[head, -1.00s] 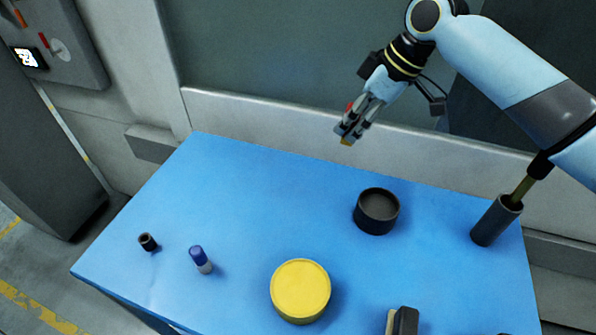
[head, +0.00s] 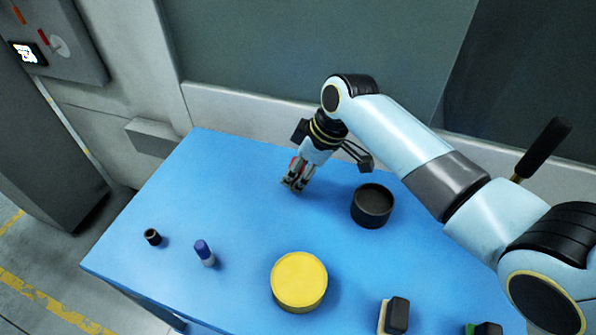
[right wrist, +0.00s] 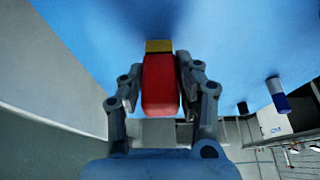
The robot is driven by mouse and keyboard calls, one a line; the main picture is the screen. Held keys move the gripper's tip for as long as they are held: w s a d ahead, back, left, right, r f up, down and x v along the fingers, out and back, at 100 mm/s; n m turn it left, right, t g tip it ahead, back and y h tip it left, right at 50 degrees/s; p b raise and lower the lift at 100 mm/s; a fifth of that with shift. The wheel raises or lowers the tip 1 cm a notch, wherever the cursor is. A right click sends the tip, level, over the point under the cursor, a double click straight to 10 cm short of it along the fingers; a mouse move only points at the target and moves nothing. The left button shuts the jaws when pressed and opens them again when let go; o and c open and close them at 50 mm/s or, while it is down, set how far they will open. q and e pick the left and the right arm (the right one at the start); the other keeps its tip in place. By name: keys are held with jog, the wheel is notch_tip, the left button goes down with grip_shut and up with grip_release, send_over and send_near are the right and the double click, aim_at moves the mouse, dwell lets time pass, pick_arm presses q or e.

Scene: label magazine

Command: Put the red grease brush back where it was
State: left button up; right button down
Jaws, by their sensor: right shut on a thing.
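The red grease brush (right wrist: 160,85) is between the fingers of my right gripper (right wrist: 158,80) in the right wrist view, with a yellowish end pointing away from the gripper. In the head view my right gripper (head: 295,184) is low over the back part of the blue table (head: 235,185), left of the dark round bowl. Only a small bit of red shows between its fingers there. Whether the brush touches the table I cannot tell. My left gripper is not in view.
A dark bowl (head: 371,207) stands right of the gripper. A yellow round tin (head: 299,283), a blue-capped tube (head: 204,252) and a small black cylinder (head: 152,237) stand nearer the front. A dark block (head: 396,315) is at the front right. The table's back left is clear.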

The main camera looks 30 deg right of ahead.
jog(key=shift+w+f, duration=0.1)
jog(key=shift+f, duration=0.3)
jog(key=c, duration=0.9)
grip_release()
jog(key=v, duration=1.2)
